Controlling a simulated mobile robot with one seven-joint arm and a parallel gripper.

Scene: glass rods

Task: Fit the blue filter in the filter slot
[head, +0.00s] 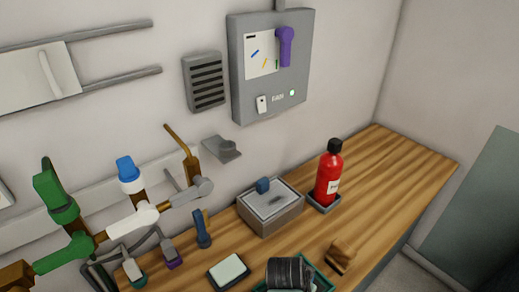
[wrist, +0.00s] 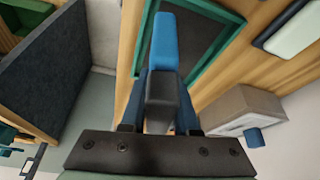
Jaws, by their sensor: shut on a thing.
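My gripper (wrist: 163,102) is shut on a bright blue, bar-shaped thing, which looks to be the blue filter (wrist: 165,42). The filter sticks out past the dark grey fingertips, over a green-rimmed tray as seen in the wrist view. I cannot make out my gripper in the head view. A grey box (head: 270,222) stands on the bench against the wall, with a small blue block (head: 263,185) and a dark mark on its lid. The box also shows in the wrist view (wrist: 232,103). I cannot tell which opening is the filter slot.
The green tray (wrist: 206,74) lies on the wooden bench (head: 395,165). A ribbed dark roll (head: 290,274), a wooden block (head: 341,256), a pale pad (head: 228,270) and a red bottle (head: 329,178) are nearby. Coloured pipe fittings (head: 145,217) crowd the left. The right bench end is clear.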

